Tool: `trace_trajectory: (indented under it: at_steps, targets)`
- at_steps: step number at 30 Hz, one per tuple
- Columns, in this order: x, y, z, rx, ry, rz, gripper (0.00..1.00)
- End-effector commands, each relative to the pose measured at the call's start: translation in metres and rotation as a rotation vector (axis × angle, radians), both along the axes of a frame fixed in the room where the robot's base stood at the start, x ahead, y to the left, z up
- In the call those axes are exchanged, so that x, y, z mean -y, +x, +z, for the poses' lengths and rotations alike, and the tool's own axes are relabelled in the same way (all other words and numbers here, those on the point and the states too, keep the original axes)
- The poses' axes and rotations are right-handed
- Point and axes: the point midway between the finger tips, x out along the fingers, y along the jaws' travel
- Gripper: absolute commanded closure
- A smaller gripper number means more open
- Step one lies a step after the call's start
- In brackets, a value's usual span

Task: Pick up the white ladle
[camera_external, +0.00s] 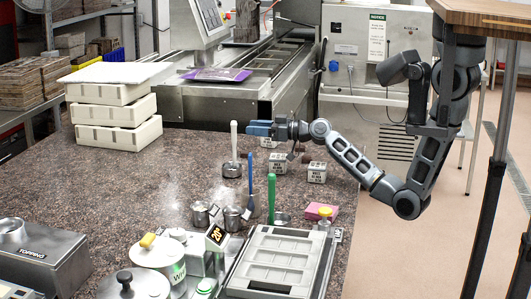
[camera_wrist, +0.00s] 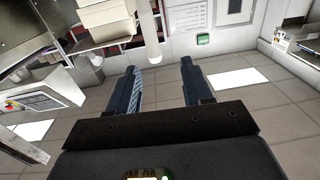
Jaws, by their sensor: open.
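The white ladle (camera_external: 234,140) stands with its handle upright and its metal bowl (camera_external: 232,169) down on the speckled counter. My gripper (camera_external: 251,128) comes level from the right, with its blue fingertips a little right of the upper handle. In the wrist view, the two fingers (camera_wrist: 158,67) are spread apart and nothing is held between them. A white upright handle (camera_wrist: 153,40), seemingly the ladle's, shows just beyond the fingertips, between their lines.
Blue (camera_external: 271,190) and green (camera_external: 271,197) handled ladles stand nearer the camera. White labelled boxes (camera_external: 317,172) sit below and right of my gripper. White stacked trays (camera_external: 115,110) stand at left. A pale mould tray (camera_external: 285,255) lies in front. Counter left of the white ladle is clear.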

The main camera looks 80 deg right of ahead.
Motion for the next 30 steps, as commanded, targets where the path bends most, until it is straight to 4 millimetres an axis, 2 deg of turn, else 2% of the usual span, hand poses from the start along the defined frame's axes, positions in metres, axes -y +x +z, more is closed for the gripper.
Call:
trace_trajectory:
  at_steps: [2, 11, 19, 29, 30]
  targets:
    - [0.005, 0.006, 0.0, -0.001, -0.001, -0.008, 0.5]
    - [0.004, 0.036, -0.002, -0.001, -0.002, -0.007, 0.5]
    - [0.005, 0.072, -0.004, -0.001, 0.0, -0.005, 0.5]
    - [0.005, 0.079, -0.006, -0.001, 0.0, -0.007, 0.5]
    - [0.005, 0.079, -0.005, -0.001, 0.0, -0.007, 0.54]
